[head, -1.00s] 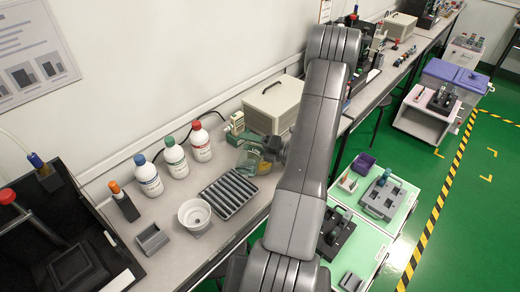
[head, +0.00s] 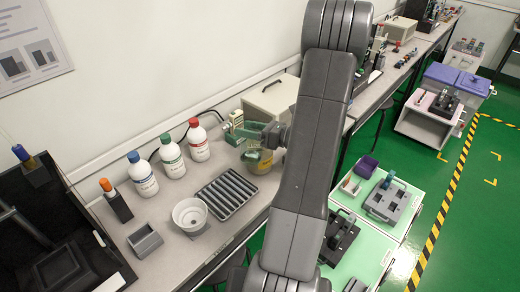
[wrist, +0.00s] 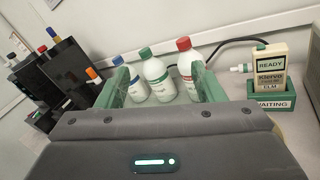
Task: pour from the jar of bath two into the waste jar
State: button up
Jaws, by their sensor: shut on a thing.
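My gripper (head: 258,134) is above the bench at the back, its green fingers spread around something. A white round cup (head: 190,214) stands at the bench front. I cannot tell which vessel is the waste jar.
Bottles with blue (head: 142,175), green (head: 172,160) and red (head: 198,141) caps stand by the wall. A dark ribbed tray (head: 229,194) lies in front of them. A tester in a green holder (wrist: 270,85) stands at right in the wrist view. A grey box (head: 145,241) is left of the cup.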

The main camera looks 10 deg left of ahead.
notch_tip(320, 180, up, 6)
jog(key=n+p, duration=0.2)
jog(key=p, duration=0.1)
jog(key=shift+r+p, duration=0.15)
jog(key=shift+p, duration=0.25)
dwell(0.8)
